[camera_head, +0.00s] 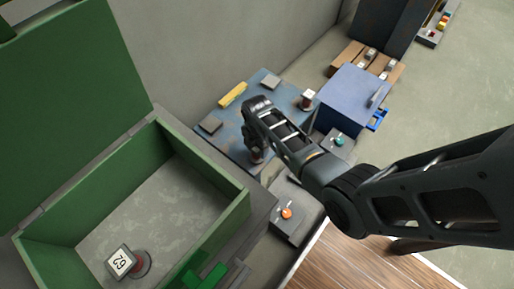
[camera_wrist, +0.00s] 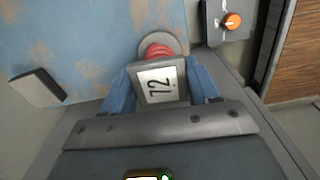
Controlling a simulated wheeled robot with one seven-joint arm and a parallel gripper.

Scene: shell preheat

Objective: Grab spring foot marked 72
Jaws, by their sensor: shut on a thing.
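The spring foot marked 72 (camera_wrist: 160,84) has a square grey head with a white label, a red coil and a round grey base. In the wrist view it sits between the blue fingers of my gripper (camera_wrist: 163,80), which is shut on it. Its base is over the worn blue plate (camera_wrist: 85,45); I cannot tell whether it touches. In the head view my gripper (camera_head: 256,146) hides most of it, and a bit of red (camera_head: 257,157) shows below. Another spring foot, marked 62 (camera_head: 122,262), stands in the open green box (camera_head: 235,215).
A further small red-and-white piece (camera_head: 307,99) stands on the blue plate's far right. A blue box (camera_head: 352,98) stands to the right. A control box with an orange knob (camera_head: 287,213) is in front.

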